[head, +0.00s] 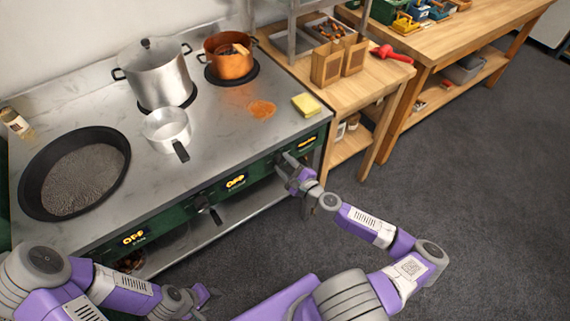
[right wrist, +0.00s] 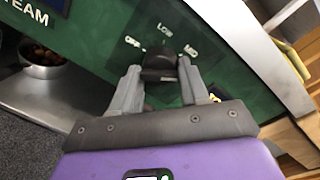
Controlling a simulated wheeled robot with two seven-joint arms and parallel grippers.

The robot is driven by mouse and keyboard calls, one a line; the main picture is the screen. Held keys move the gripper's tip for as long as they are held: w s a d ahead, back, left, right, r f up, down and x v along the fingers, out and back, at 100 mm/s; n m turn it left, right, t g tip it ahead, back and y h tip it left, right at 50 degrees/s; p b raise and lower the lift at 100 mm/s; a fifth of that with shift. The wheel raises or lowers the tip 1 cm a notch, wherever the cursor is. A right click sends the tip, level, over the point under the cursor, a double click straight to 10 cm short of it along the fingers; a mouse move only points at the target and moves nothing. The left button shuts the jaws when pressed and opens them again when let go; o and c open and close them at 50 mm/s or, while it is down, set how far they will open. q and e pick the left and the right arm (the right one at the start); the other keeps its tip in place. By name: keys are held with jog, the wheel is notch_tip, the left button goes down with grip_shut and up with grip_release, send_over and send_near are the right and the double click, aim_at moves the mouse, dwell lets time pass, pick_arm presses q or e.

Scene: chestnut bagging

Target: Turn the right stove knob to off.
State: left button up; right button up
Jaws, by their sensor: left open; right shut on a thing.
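The right stove knob (right wrist: 160,62) is dark and sits on the green front panel, with OFF, LOW and MID marks around it in the right wrist view. My right gripper (right wrist: 164,82) is shut on this knob, one finger on each side. In the head view my right gripper (head: 289,168) is at the right end of the stove front and largely hides the knob. The lit display (head: 307,143) above it is too small to read. Which mark the knob points at is unclear. My left gripper (head: 207,296) is open and empty, low in front of the stove.
Two other displays, left (head: 134,237) and middle (head: 235,181), read OFF. On the stove (head: 215,135) stand a large pot (head: 155,75), a copper pot (head: 229,62), a small saucepan (head: 167,128) and a wide black pan (head: 35,185). A yellow sponge (head: 306,104) lies near the right corner.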

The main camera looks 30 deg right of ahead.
jog(key=n, duration=0.5)
jog(key=n+h+p, duration=0.1)
jog(key=n, duration=0.2)
jog(key=shift+r+n, duration=0.3)
jog(key=shift+r, duration=0.05)
jog(key=n, duration=0.4)
jog(key=shift+r+p, duration=0.1)
jog(key=shift+p, duration=0.25)
jog(key=n, duration=0.4)
jog(key=shift+a+n+h+p, duration=0.15)
jog(key=shift+n+h+p, duration=0.15)
jog(key=shift+h+p, duration=0.1)
jog(key=n, duration=0.2)
jog(key=shift+a+n, duration=0.1)
jog(key=shift+n, duration=0.2)
jog(key=n, duration=0.2)
jog(key=shift+n+b, duration=0.3)
jog(key=shift+b, duration=0.05)
jog(key=shift+a+f+n+t+b, duration=0.15)
jog(key=shift+n+b, duration=0.4)
jog(key=shift+n, duration=0.7)
jog(key=shift+d+f+n+t+b, duration=0.15)
jog(key=shift+n+b, duration=0.35)
jog(key=shift+n, duration=0.75)
jog(key=shift+a, duration=0.1)
